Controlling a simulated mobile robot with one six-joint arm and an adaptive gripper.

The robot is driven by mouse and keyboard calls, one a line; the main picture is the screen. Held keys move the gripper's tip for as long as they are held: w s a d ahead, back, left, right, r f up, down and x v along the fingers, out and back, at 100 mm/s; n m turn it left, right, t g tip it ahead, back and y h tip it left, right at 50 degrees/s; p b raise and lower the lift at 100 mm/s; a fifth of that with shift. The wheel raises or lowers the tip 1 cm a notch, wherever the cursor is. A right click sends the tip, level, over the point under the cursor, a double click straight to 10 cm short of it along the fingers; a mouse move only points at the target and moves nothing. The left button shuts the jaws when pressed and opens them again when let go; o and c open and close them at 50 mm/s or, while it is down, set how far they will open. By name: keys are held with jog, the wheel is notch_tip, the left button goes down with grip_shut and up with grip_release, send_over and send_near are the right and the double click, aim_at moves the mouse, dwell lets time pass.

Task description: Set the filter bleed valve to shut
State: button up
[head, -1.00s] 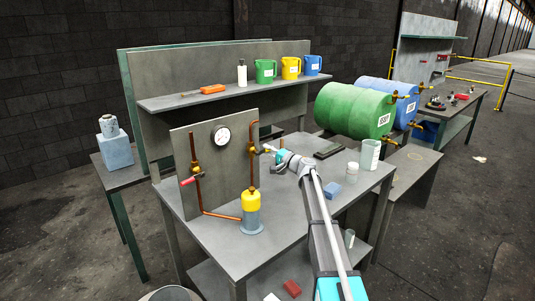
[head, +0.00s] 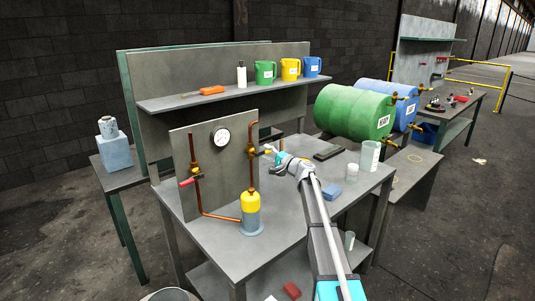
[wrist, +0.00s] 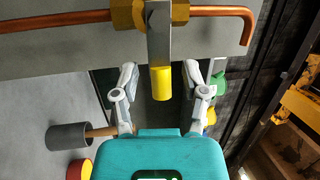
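A brass valve (head: 253,152) sits on the right vertical copper pipe of the grey panel, above the yellow and grey filter canister (head: 251,212). In the wrist view its brass body (wrist: 127,13) is at the top. Its lever, with a yellow grip (wrist: 161,84), stands across the pipe and points toward my gripper. My gripper (wrist: 160,76) is open, with one finger on each side of the yellow grip and a visible gap on both sides. In the head view my gripper (head: 275,154) is just right of the valve and hides part of the lever.
A second valve with a red handle (head: 188,181) is on the left pipe, beside the gauge (head: 221,137). Green (head: 352,111) and blue drums lie behind.

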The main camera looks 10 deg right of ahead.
aim_at(266, 151)
jog(key=shift+r, duration=0.1)
dwell(0.3)
jog(key=shift+r+n+g+p, duration=0.2)
jog(key=shift+r+n+p, duration=0.15)
jog(key=shift+n+p, duration=0.45)
jog(key=shift+r+n+g+p, duration=0.2)
jog(key=shift+r+n+p, duration=0.25)
jog(key=shift+n, duration=0.45)
jog(key=n+p, duration=0.1)
jog(key=r+n+g+p, duration=0.1)
jog(key=n, duration=0.1)
jog(key=n+p, duration=0.2)
jog(key=shift+s+a+r, duration=0.25)
jog(key=shift+a, duration=0.15)
jog(key=r+v, duration=0.1)
jog(key=v, duration=1.3)
jog(key=s+a+f+n+g+h, duration=0.2)
jog(key=s+a+f, duration=0.3)
jog(key=s+a, duration=0.3)
jog(key=s+a+f+n+g+h, duration=0.2)
jog(key=s+a+f, duration=0.3)
jog(key=s+a, duration=0.4)
jog(key=shift+s+a+n+h, duration=0.3)
jog(key=shift+a+n+h, duration=0.4)
jog(key=shift+a+n, duration=0.25)
jog(key=shift+f, duration=0.1)
